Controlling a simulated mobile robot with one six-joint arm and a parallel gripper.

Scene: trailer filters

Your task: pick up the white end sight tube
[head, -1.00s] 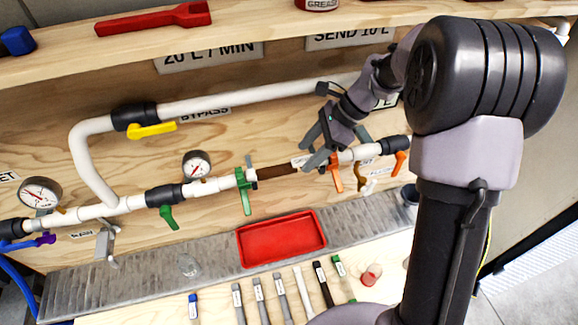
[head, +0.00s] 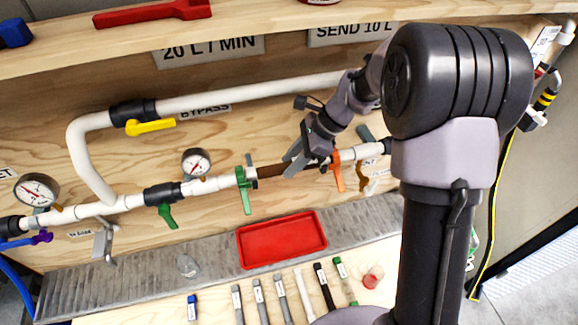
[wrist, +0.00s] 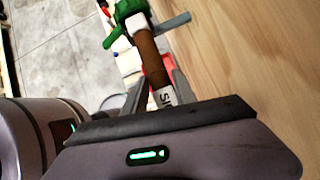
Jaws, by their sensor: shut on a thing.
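A brown sight tube (head: 276,171) sits in the white pipe line between a green-handled valve (head: 243,188) and an orange-handled valve (head: 338,172). In the wrist view the brown tube (wrist: 152,62) has a white end piece by the green valve (wrist: 130,12) and a white label (wrist: 163,97) with dark letters, partly cut off. My gripper (head: 308,163) is at the tube's right part and shut on it, fingers on either side. The gripper body hides the tube's near end in the wrist view.
A red tray (head: 282,240) lies on the metal ledge below. Several labelled strips (head: 260,300) with coloured ends lie on the bench in front. The bypass pipe (head: 240,97) runs above the line, under a wooden shelf (head: 270,32).

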